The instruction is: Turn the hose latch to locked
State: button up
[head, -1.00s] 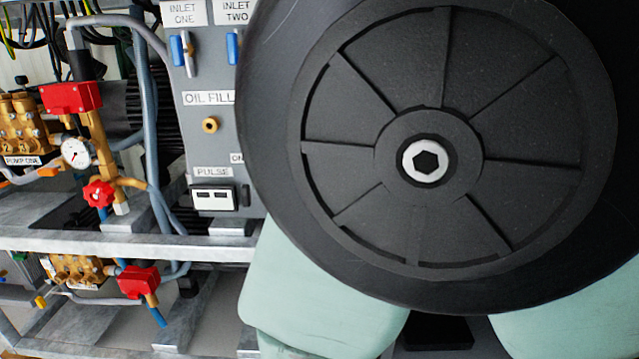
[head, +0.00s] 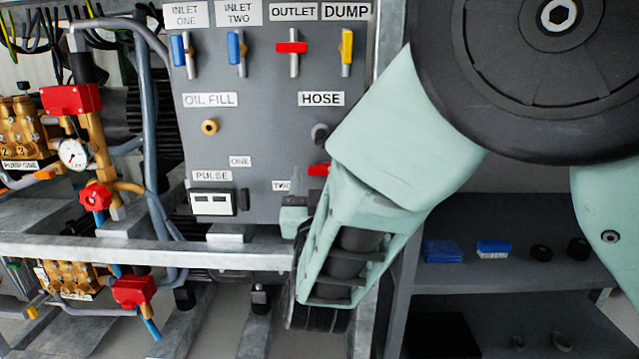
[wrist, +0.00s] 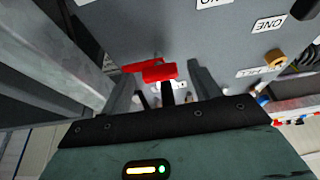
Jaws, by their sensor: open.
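The hose latch is a small red handle (head: 319,169) on the grey panel (head: 265,135), below the HOSE label (head: 321,99) and a dark round fitting (head: 320,133). My arm partly hides it in the head view. In the wrist view the red handle (wrist: 160,71) lies between the two finger lines of my gripper (wrist: 163,84), with a second red part just behind it to the left. My gripper is open, with one grey finger on each side of the handle. I cannot tell whether either finger touches it.
Above are blue, red and yellow valve handles (head: 291,48). A metal frame rail (head: 150,248) runs below the panel. A metal post stands right of the panel, close beside my fingers in the wrist view (wrist: 55,50). Shelves (head: 500,285) with small items are at right.

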jog(key=c, duration=1)
jog(key=shift+m, duration=0.4)
jog(key=m+g+h+b, duration=0.1)
jog(key=m+h+b, duration=0.1)
jog(key=m, duration=0.3)
jog(key=m+g+h+b, duration=0.1)
jog(key=m+h+b, duration=0.1)
jog(key=m, duration=0.4)
jog(key=m+g+h+b, duration=0.2)
jog(key=m+h, duration=0.1)
jog(key=m, duration=0.2)
jog(key=shift+a+r+m+b, duration=0.2)
jog(key=shift+a+m+b, duration=0.15)
jog(key=shift+a+m, duration=0.05)
jog(key=shift+r+m+g+b, duration=0.2)
jog(key=shift+m+g+b, duration=0.65)
jog(key=shift+m, duration=1.55)
jog(key=shift+g+y, duration=0.25)
jog(key=shift+y, duration=0.05)
